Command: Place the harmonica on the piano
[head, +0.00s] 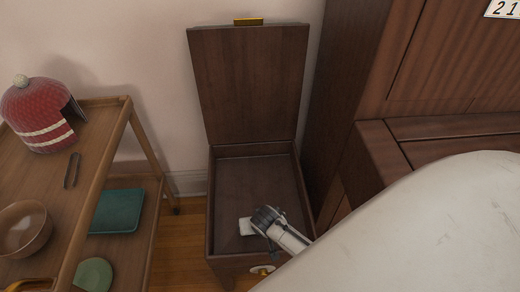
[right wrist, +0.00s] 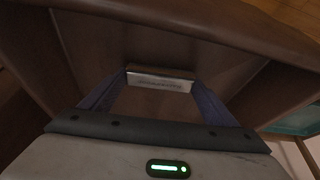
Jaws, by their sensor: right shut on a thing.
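The harmonica (right wrist: 160,78) is a small silver bar between the two fingers of my right gripper (right wrist: 158,84) in the right wrist view. The gripper is shut on it, inside the open wooden box. The piano seems to be the dark brown wooden body (head: 450,127) at the right, partly covered by my white arm. My left gripper is not in view.
The box's lid (head: 248,85) stands raised against the wall. At the left, a wooden trolley (head: 105,125) holds a red dome-shaped thing (head: 40,115), tongs (head: 72,170) and a bowl (head: 24,228). Its lower shelf has a teal tray (head: 117,211). The box walls surround my right gripper.

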